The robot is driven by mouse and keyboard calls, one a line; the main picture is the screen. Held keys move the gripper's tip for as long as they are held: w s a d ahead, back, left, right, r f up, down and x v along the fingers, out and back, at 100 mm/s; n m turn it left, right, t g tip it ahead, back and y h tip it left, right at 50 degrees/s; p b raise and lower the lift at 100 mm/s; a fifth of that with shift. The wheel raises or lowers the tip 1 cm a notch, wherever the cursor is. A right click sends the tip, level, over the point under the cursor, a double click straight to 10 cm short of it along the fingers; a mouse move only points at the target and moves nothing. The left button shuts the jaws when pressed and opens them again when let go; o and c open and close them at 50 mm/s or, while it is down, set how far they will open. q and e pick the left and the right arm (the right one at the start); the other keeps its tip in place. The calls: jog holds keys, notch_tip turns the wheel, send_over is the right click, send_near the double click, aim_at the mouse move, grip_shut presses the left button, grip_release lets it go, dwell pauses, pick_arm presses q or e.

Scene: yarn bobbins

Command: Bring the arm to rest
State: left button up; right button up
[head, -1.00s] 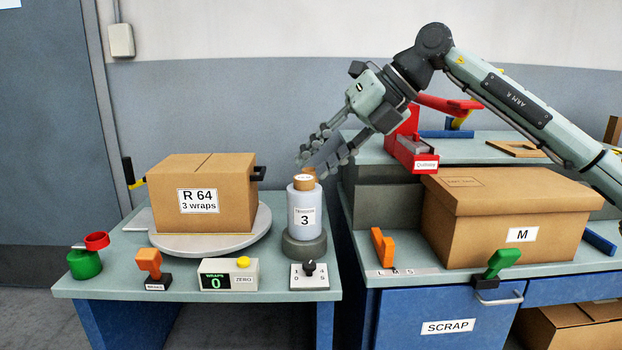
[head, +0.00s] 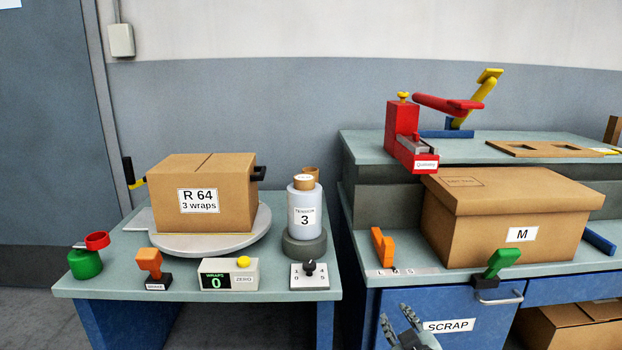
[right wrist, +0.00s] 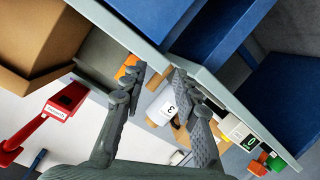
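My right gripper (head: 399,322) shows at the bottom edge of the head view, in front of the blue SCRAP drawer (head: 448,327). Its fingers point up and stand apart, with nothing between them. In the right wrist view the same gripper (right wrist: 152,82) is open and empty, with the bench edge and the tension unit beyond the fingers. The rest of my right arm is out of the head view. My left gripper is not in view.
On the left bench, box R 64 (head: 225,215) sits on a round turntable (head: 205,242). The tension unit (head: 305,215) reading 3 stands beside it. A counter (head: 229,275) shows 0. Box M (head: 490,225) and a red dispenser (head: 403,135) are on the right bench.

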jog(key=s+d+f+m+g+h, duration=0.1)
jog(key=s+d+f+g, duration=0.2)
jog(key=s+f, duration=0.45)
jog(key=s+d+f+m+g+h, duration=0.1)
jog(key=s+d+f+m+g, duration=0.15)
jog(key=s+f, duration=0.45)
jog(key=s+d+f+g, duration=0.1)
jog(key=s+f+g, duration=0.2)
jog(key=s, duration=0.6)
jog(key=s+d+f+g, duration=0.1)
jog(key=s+f+g, duration=0.2)
jog(key=s+f, duration=0.4)
jog(key=s+m, duration=0.1)
jog(key=s, duration=0.1)
jog(key=shift+s+d+f, duration=0.3)
jog(key=shift+f, duration=0.1)
jog(key=shift+g, duration=0.25)
